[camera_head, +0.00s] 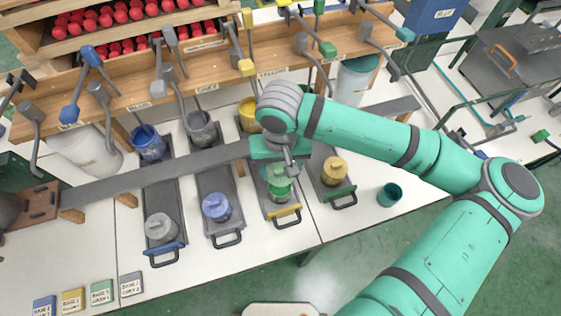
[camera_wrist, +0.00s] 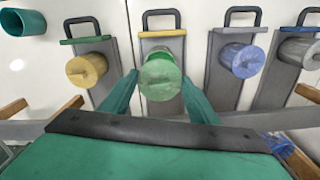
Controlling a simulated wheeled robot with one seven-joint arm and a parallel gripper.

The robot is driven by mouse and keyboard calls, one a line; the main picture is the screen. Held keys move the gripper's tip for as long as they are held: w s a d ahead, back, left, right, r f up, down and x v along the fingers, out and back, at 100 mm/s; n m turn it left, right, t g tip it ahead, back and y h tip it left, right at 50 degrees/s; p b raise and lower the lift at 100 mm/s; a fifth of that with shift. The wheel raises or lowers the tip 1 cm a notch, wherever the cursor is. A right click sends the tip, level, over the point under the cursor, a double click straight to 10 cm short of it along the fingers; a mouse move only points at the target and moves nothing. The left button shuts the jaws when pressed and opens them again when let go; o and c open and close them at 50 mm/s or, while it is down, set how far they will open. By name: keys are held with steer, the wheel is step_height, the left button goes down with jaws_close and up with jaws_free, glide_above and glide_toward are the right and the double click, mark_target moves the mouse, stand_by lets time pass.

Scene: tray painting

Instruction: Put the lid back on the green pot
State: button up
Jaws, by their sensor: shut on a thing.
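The green pot (camera_head: 279,198) stands on the tray with the yellow handle, in front of the grey rail. My gripper (camera_head: 290,168) is above it, pointing down. In the wrist view, my gripper's fingers (camera_wrist: 160,82) are shut on either side of the round green lid (camera_wrist: 160,84). The lid lines up with the pot and hides its mouth. I cannot tell whether the lid rests fully on the rim.
Lidded pots stand on neighbouring trays: yellow (camera_head: 335,170) to the right, blue (camera_head: 216,207) and grey (camera_head: 161,228) to the left. A teal cup (camera_head: 390,194) stands at the right. The grey rail (camera_head: 100,190) crosses behind, below a wooden rack with hanging levers.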

steer(key=shift+f, duration=2.9)
steer(key=shift+s+f, duration=0.1)
steer(key=shift+f, duration=0.1)
stand_by(0.5)
steer(key=o, duration=1.6)
steer(key=shift+r, duration=3.5)
